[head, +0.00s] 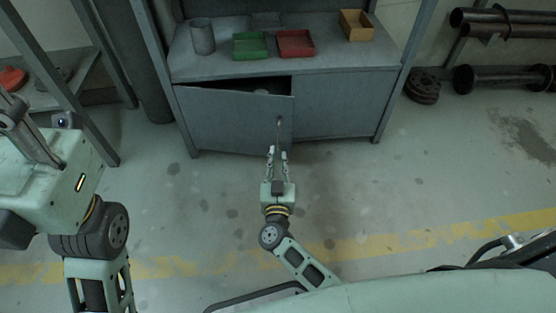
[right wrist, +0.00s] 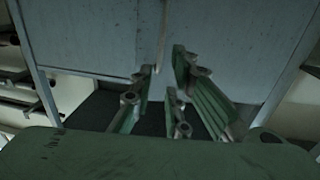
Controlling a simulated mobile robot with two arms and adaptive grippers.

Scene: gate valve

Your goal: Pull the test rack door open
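The test rack door (head: 225,118) is the left grey panel under the bench top. It stands ajar: its right edge is swung out, and a dark gap shows above it. Its upright bar handle (head: 280,128) is near the right edge; it also shows in the right wrist view (right wrist: 163,35). My right gripper (head: 277,150) is in front of the door at the handle's lower end. In the right wrist view its fingers (right wrist: 164,62) are apart, with the handle in line between the tips. Contact cannot be told. My left arm is at the left; its fingertips do not show.
On the bench top (head: 350,57) stand a grey cylinder (head: 202,36), a green tray (head: 250,45), a red tray (head: 295,43) and a yellow box (head: 355,25). The right panel (head: 335,105) is closed. Dark discs (head: 422,87) and pipes (head: 500,78) are at right. Floor before the rack is clear.

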